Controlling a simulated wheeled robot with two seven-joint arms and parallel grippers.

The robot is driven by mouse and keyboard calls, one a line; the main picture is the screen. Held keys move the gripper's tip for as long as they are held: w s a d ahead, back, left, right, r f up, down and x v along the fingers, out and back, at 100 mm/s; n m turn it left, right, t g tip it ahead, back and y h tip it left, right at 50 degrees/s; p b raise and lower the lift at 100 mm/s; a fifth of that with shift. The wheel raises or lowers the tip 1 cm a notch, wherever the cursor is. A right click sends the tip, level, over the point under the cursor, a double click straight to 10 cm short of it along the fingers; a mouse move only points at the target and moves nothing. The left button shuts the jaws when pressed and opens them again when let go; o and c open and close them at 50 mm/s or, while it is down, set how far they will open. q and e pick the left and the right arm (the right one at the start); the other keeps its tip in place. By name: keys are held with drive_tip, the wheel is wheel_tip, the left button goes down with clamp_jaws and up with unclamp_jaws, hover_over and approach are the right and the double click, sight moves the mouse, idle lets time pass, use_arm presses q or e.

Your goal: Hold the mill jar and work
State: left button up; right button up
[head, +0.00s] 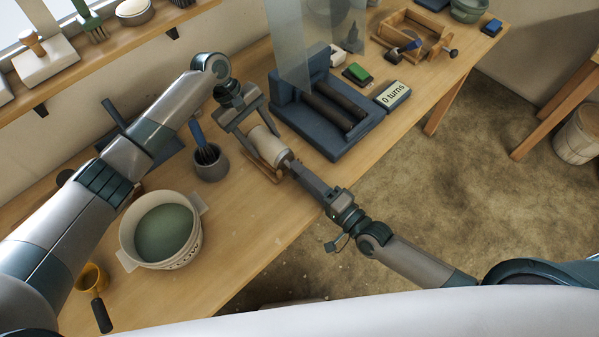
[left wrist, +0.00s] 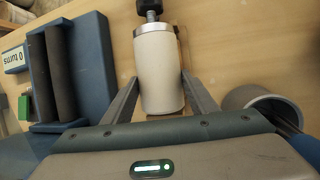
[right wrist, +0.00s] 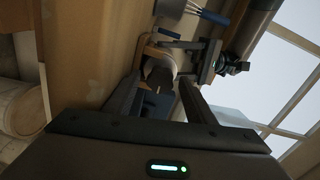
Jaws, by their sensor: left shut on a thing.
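The cream mill jar (head: 265,142) lies on its side at or just above a small wooden cradle (head: 262,170); I cannot tell whether they touch. My left gripper (head: 258,127) is shut around the jar's body. In the left wrist view the jar (left wrist: 158,75) has a silver collar and a dark screw knob (left wrist: 150,6). My right gripper (head: 293,165) is at the jar's knob end; in the right wrist view its fingers (right wrist: 160,82) stand apart on either side of the dark knob. The blue roller mill (head: 285,122) has two bare dark rollers and a clear raised guard (head: 297,50).
A counter (head: 393,96) beside the mill reads "0 turns". A dark cup with a blue brush (head: 210,166) stands left of the jar. A white tub of green material (head: 163,228) and a yellow scoop (head: 91,280) are nearer. A green block (head: 357,73) and wooden tray (head: 412,35) are beyond the mill.

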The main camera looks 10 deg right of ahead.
drive_tip(key=shift+v, duration=3.5)
use_arm(q)
drive_tip(key=o, duration=0.9)
drive_tip(key=o, duration=0.7)
drive_tip(key=shift+o, duration=0.7)
drive_tip(key=o, duration=0.5)
